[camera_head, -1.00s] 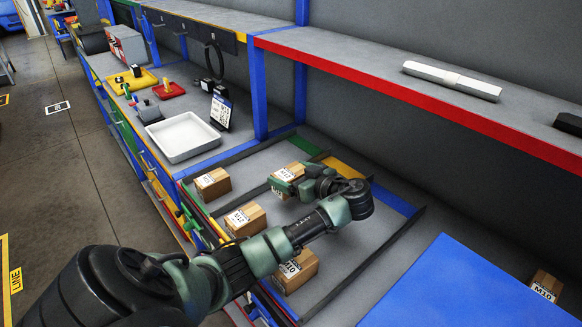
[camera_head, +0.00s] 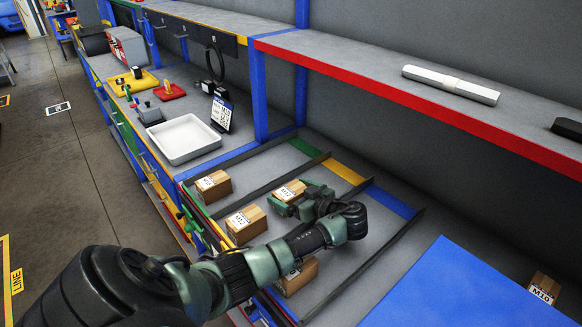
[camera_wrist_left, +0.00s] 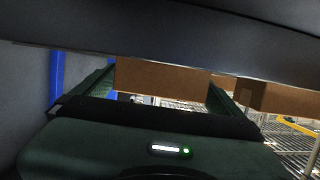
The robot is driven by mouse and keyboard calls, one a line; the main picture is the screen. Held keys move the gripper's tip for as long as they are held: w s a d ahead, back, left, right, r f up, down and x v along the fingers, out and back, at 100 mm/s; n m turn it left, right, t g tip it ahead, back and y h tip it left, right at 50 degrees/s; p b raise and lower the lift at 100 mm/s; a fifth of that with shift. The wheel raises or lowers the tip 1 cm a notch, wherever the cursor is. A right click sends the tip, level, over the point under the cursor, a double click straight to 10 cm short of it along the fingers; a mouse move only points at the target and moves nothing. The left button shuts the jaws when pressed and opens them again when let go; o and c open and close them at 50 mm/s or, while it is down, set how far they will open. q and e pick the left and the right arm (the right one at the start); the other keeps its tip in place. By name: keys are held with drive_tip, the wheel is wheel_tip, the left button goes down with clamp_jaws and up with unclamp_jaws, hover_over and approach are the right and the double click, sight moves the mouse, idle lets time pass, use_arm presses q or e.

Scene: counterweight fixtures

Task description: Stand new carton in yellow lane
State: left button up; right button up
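A brown carton (camera_head: 290,191) with a white label stands toward the back of the yellow lane (camera_head: 344,171), the middle lane. It appears upright on the lane floor, behind another labelled carton (camera_head: 245,224). My left gripper (camera_head: 298,199) is low in the lane at the right side of the rear carton. Its fingers look apart. In the left wrist view a brown carton face (camera_wrist_left: 165,78) shows between and just beyond the two fingers; one edge runs behind the right finger. Whether a finger still touches it is hard to see. My right gripper is not in view.
A carton (camera_head: 213,185) stands in the green lane at left, another (camera_head: 298,276) in the blue lane, partly behind my arm. Low dark dividers separate the lanes. A red-edged shelf (camera_head: 420,97) hangs above at right. A white tray (camera_head: 183,138) sits left of the lanes.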

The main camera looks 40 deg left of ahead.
use_arm(q)
drive_tip(key=shift+d+r+p, duration=0.25)
drive_tip(key=shift+p, duration=0.05)
drive_tip(key=p+v, duration=0.2)
drive_tip(key=v, duration=0.9)
drive_tip(key=shift+d+r, duration=0.1)
drive_tip(key=shift+d, duration=0.15)
